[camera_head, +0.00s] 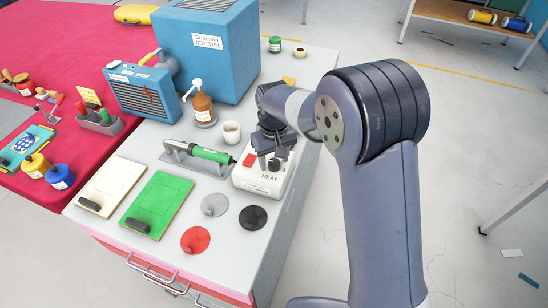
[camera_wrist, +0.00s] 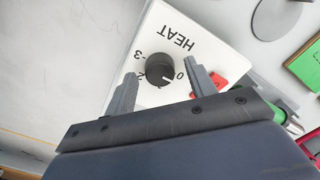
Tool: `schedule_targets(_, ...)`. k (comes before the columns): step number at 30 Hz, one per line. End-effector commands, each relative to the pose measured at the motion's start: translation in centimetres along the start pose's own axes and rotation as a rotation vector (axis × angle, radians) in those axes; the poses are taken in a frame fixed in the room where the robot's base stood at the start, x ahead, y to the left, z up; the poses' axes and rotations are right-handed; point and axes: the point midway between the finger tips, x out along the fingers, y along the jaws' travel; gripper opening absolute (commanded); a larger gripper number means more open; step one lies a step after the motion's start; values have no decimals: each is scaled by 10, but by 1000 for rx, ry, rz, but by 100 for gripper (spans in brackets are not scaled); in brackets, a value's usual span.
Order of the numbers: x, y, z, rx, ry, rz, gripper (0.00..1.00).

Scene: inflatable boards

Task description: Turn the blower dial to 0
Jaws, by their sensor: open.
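The white HEAT box (camera_head: 262,182) stands near the right edge of the grey cabinet top. It carries a red switch (camera_head: 249,160) and a black dial (camera_wrist: 160,70). My gripper (camera_wrist: 160,68) is open, with one finger on each side of the dial and a visible gap on both sides. In the wrist view a white mark on the dial points toward the side where the 0 is printed; I cannot tell its exact setting. A 3 and a partly hidden 2 also show. The green blower (camera_head: 208,153) lies in its grey holder to the left of the box.
Grey, red and black discs (camera_head: 253,217) lie in front of the box. A white cup (camera_head: 232,132) and a brown pump bottle (camera_head: 204,109) stand behind the blower. Green (camera_head: 158,203) and cream boards lie to the left. Open floor is to the right of the cabinet.

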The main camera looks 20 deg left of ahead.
Motion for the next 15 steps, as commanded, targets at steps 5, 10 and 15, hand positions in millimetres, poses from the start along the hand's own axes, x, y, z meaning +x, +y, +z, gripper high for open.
schedule_targets(5, -22, 0, -1, 0, 6, 1, 53)
schedule_targets(10, -58, 0, -1, 0, 7, 1, 53)
schedule_targets(15, -88, 0, -1, 0, 5, 1, 53)
